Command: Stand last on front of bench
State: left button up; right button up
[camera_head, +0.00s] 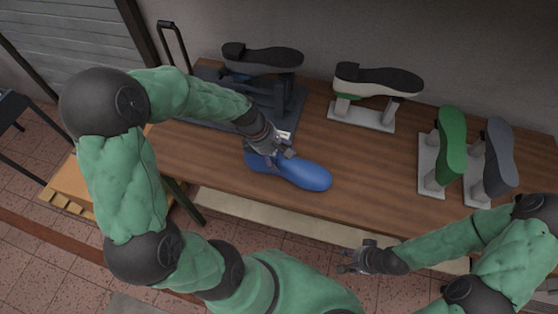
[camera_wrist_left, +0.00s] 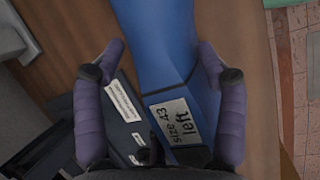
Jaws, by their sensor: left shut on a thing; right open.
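The blue last (camera_head: 306,176) is over the front left part of the wooden bench (camera_head: 371,160), lying lengthwise with its toe to the right. My left gripper (camera_head: 281,150) is shut on its heel end. In the left wrist view the last (camera_wrist_left: 158,45) passes between the two purple fingers, with a label reading "size 43 left" on it. I cannot tell whether the last touches the bench. My right gripper (camera_head: 354,260) is open and empty, in front of the bench's front edge.
A dark stand (camera_head: 284,103) with a black-soled last (camera_head: 262,55) is at the back left. A cream last (camera_head: 376,79) with a black sole, a green last (camera_head: 451,145) and a grey last (camera_head: 499,157) sit on pale stands. The bench's front middle is clear.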

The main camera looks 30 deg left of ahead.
pick_arm(q)
notch_tip(320, 180, down, 3)
jog(key=shift+w+f+b, duration=0.15)
jog(key=shift+b, duration=0.65)
jog(key=o, duration=1.7)
jog(key=p+v, duration=0.3)
jog(key=v, duration=0.9)
jog(key=shift+p, duration=0.35)
